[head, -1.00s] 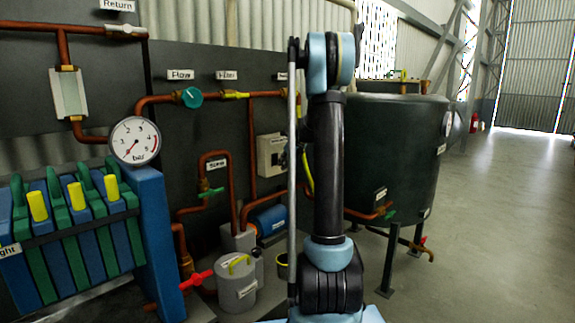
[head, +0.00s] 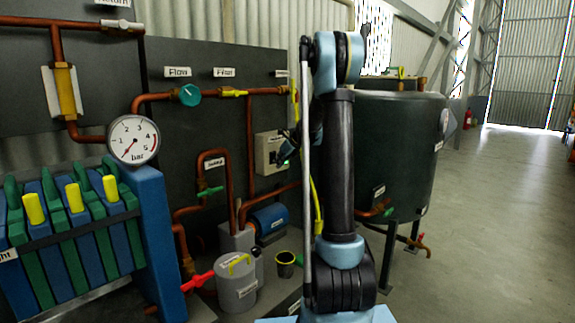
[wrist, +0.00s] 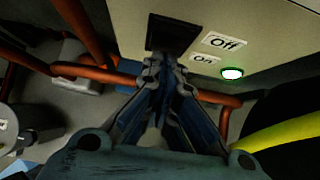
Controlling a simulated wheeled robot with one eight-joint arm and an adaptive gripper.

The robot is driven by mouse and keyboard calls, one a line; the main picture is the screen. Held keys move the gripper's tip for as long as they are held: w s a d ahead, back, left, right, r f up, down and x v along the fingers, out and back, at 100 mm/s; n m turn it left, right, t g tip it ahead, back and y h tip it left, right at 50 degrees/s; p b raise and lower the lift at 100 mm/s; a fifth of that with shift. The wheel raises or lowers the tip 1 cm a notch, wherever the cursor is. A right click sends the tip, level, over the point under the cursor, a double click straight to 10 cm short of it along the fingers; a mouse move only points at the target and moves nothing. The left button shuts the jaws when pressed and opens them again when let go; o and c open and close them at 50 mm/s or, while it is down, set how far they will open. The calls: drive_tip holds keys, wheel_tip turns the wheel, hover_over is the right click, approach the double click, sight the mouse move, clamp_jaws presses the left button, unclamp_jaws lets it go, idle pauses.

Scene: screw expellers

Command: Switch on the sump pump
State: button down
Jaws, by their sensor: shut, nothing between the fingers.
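A pale switch box (head: 270,153) hangs on the dark panel; it fills the top of the wrist view (wrist: 245,22). It bears a black switch (wrist: 172,32), "Off" and "On" labels and a lit green lamp (wrist: 232,73). My gripper (wrist: 163,65) is shut and empty, its fingertips just below the switch; I cannot tell whether they touch it. In the head view my arm partly hides the gripper beside the box. A blue motor-like cylinder (head: 269,218) sits low on the pipework; its label is too small to read.
Copper pipes (head: 250,140) run around the box, and a yellow hose (wrist: 285,132) passes at the right of the wrist view. A dark green tank (head: 400,150) stands right. A grey lidded pot (head: 236,288) stands below. Open floor lies at the right.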

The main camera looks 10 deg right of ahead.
drive_tip(key=shift+a, duration=0.1)
drive_tip(key=shift+r, duration=0.9)
drive_tip(key=shift+a, duration=0.1)
drive_tip(key=s+d+f+v, duration=0.1)
drive_tip(key=v, duration=1.2)
drive_tip(key=shift+f, duration=0.2)
